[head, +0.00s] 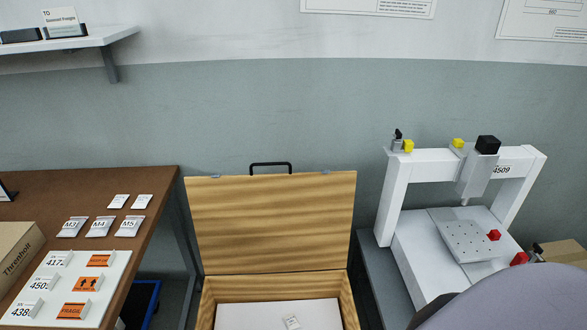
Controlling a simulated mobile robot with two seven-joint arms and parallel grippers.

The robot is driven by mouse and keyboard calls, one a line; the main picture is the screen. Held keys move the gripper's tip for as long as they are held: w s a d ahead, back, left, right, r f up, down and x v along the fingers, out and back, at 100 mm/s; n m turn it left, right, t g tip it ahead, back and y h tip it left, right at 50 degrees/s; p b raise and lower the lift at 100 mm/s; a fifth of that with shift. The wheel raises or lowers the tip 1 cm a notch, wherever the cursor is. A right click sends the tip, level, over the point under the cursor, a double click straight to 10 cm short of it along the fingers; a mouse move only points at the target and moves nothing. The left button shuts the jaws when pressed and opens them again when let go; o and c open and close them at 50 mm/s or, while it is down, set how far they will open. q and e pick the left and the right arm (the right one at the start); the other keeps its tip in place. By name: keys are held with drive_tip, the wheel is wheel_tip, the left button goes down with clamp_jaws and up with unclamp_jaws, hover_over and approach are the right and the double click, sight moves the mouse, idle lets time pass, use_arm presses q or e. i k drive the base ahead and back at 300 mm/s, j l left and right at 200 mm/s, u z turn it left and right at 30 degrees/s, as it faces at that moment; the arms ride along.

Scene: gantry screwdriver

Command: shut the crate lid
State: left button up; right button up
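The wooden crate (208,303) stands on the floor at the bottom centre of the head view, cut off by the lower edge. Its lid (270,222) stands open, upright at the back of the crate, with a black handle (270,165) on its top edge. Inside the crate lies a white panel or box (262,315) with a small label on it. Neither of my grippers shows in this view.
A brown table (160,190) with labelled bags and a white board of tags (101,262) stands to the left. A white gantry machine (440,158) stands on a grey bench to the right. A rounded grey shape (520,300) covers the lower right corner.

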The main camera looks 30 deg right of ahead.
sight(251, 223)
drive_tip(key=z, duration=0.95)
